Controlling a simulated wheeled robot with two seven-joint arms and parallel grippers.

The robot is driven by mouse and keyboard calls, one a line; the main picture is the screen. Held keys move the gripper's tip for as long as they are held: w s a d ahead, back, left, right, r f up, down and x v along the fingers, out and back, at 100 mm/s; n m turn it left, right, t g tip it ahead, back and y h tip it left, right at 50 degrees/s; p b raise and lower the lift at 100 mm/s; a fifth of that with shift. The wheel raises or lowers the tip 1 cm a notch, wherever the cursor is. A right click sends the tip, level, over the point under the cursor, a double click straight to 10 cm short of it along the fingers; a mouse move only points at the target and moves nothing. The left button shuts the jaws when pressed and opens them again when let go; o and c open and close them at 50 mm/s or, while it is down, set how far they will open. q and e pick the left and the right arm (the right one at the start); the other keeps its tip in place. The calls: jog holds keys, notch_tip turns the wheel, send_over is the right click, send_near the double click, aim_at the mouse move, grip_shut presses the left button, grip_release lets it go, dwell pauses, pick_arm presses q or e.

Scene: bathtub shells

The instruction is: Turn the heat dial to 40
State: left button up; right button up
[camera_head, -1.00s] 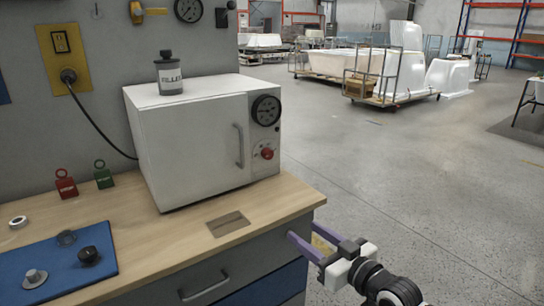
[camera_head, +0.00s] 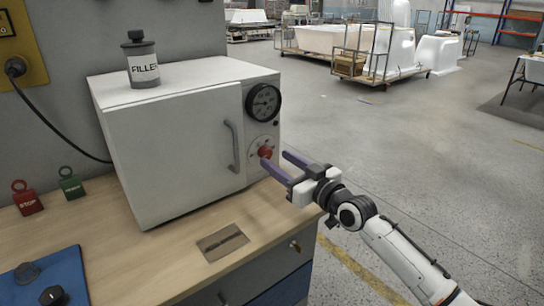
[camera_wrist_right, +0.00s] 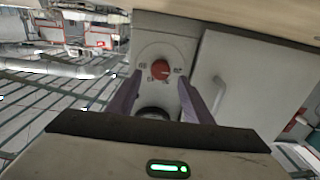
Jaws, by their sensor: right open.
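The red heat dial (camera_head: 265,151) sits low on the right side of the front of the white oven (camera_head: 170,150), below a round black gauge (camera_head: 263,102). In the right wrist view the dial (camera_wrist_right: 159,68) shows between and beyond the two fingertips, with small scale marks around it that are too blurred to read surely. My right gripper (camera_head: 276,160) is open and empty, its purple fingers pointing at the dial. One fingertip overlaps the dial's lower edge in the head view; I cannot tell whether it touches. My left gripper is not in view.
The oven's vertical door handle (camera_head: 232,146) stands out left of the dial. A filler can (camera_head: 142,60) stands on the oven. Open floor is at the right.

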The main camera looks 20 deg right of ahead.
aim_at(268, 154)
jog(key=x, duration=0.3)
jog(key=shift+w+a, duration=0.1)
jog(key=shift+w, duration=0.1)
jog(key=c, duration=1.1)
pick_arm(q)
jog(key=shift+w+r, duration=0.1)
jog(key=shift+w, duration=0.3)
pick_arm(e)
jog(key=shift+o, duration=0.2)
